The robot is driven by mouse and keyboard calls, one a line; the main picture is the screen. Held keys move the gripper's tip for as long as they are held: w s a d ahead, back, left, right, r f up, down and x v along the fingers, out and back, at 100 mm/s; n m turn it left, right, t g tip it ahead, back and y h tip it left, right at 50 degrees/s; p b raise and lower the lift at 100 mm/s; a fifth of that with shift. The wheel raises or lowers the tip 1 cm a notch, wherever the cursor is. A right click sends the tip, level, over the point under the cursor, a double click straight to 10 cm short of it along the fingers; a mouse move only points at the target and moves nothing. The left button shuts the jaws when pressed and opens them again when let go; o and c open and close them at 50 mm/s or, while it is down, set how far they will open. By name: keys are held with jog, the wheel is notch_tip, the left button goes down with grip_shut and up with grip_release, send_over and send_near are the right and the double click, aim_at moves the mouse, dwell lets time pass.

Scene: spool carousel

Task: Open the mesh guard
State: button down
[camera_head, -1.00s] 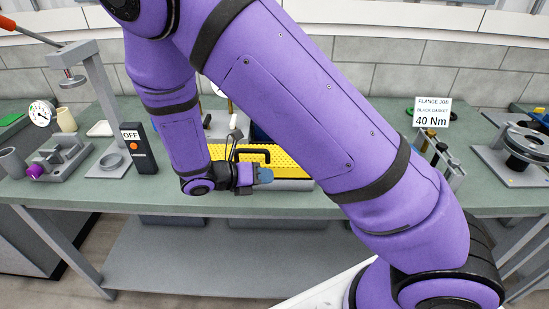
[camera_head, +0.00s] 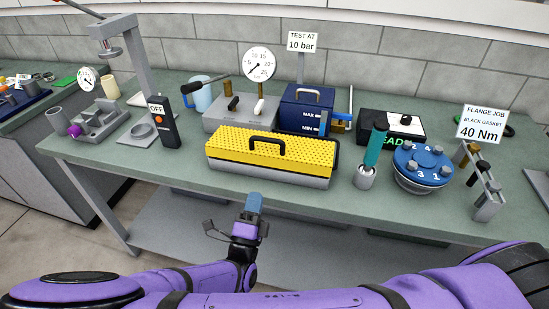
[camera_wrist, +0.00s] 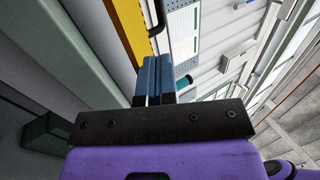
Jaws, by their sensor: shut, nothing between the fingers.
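The mesh guard (camera_head: 275,151) is a yellow perforated cover on a grey base near the bench's front edge. It lies flat over the base, and a black handle (camera_head: 252,141) arches from its front side. In the wrist view the yellow guard (camera_wrist: 128,28) is at the upper left, with its black handle (camera_wrist: 157,18) beside it. My gripper (camera_head: 253,203) has blue fingertips and is in front of the bench edge, below and apart from the guard. The blue fingers (camera_wrist: 155,75) are together with nothing between them.
Behind the guard stand a gauge block (camera_head: 240,112) and a blue tank (camera_head: 305,110). To its left is a switch box marked OFF (camera_head: 163,123). To its right are a green-handled tool (camera_head: 375,146) and a blue flange (camera_head: 422,163). The bench front (camera_head: 300,205) is clear.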

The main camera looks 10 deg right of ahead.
aim_at(269, 142)
jog(key=x, duration=1.4)
jog(key=shift+f, duration=0.1)
